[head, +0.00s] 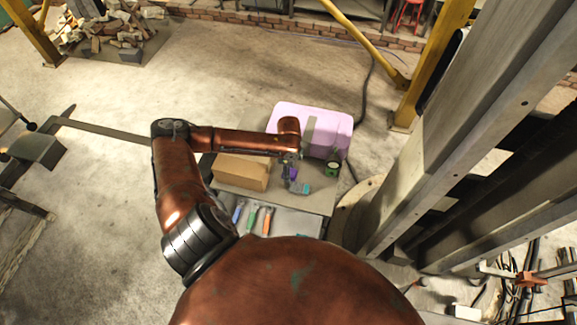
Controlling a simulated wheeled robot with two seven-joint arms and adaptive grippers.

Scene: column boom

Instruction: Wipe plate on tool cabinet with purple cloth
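The tool cabinet (318,202) stands below me near the middle of the head view, with a grey top and an open lower section in front. My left arm reaches in from the left over it. My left gripper (289,173) points down above the cabinet top, small and partly hidden by its own wrist. A small purple patch (293,174), perhaps the purple cloth, shows at its fingers; whether it is held is unclear. A small teal thing (301,188) lies beside it. I cannot make out a plate. My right gripper is not in view.
A brown cardboard box (240,172) sits on the cabinet's left side. A large pink bin (338,122) is at the back, and a dark green container (332,169) at the right. Tools with coloured handles (252,216) lie in front. A large grey column (455,150) rises at right.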

